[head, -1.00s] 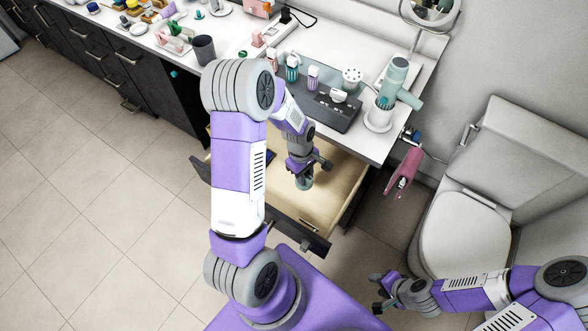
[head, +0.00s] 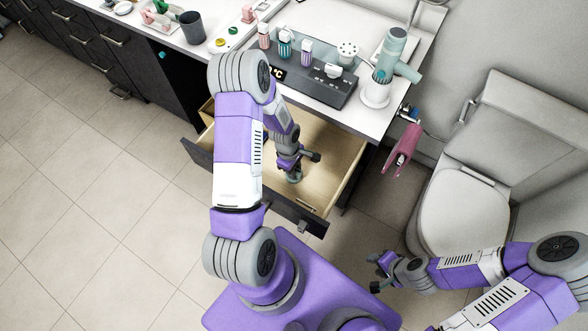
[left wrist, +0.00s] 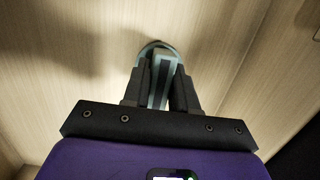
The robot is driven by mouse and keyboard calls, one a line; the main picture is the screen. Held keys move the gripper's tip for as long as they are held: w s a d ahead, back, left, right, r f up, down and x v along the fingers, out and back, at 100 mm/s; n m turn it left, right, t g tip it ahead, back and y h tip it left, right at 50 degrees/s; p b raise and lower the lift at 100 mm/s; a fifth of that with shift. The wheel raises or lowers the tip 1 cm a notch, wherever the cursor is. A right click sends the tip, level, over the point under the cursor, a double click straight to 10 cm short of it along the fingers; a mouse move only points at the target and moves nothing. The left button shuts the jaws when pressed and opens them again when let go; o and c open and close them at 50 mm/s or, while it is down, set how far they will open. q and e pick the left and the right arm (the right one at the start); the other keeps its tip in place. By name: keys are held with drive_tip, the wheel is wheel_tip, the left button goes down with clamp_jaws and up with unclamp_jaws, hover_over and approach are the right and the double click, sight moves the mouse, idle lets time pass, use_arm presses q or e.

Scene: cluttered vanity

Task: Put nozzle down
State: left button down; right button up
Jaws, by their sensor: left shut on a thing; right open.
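The nozzle (left wrist: 157,52) is a grey-teal, rounded piece. In the left wrist view it sits between the two dark fingers of my left gripper (left wrist: 161,80), which is shut on it. The fingers hide part of it. In the head view my left gripper (head: 292,166) reaches down inside the open drawer (head: 334,178), and the nozzle's grey end (head: 294,178) shows below the fingers. Pale wood lies behind the nozzle in the wrist view. I cannot tell whether the nozzle touches the drawer floor. My right gripper (head: 379,272) is open and empty, low at the right.
A toilet (head: 459,205) stands at the right. Drawer floor near the gripper looks bare.

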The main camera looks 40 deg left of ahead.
use_arm(q)
drive_tip(key=shift+r, duration=0.1)
drive_tip(key=c, duration=0.9)
unclamp_jaws()
drive_tip(key=shift+r, duration=0.1)
drive_tip(key=r+p, duration=0.1)
drive_tip(key=r, duration=0.3)
drive_tip(key=a+r+p, duration=0.1)
drive_tip(key=r, duration=0.6)
drive_tip(key=shift+s+a+r+p, duration=0.15)
drive_tip(key=shift+a+r+p, duration=0.2)
drive_tip(key=shift+a+p, duration=0.05)
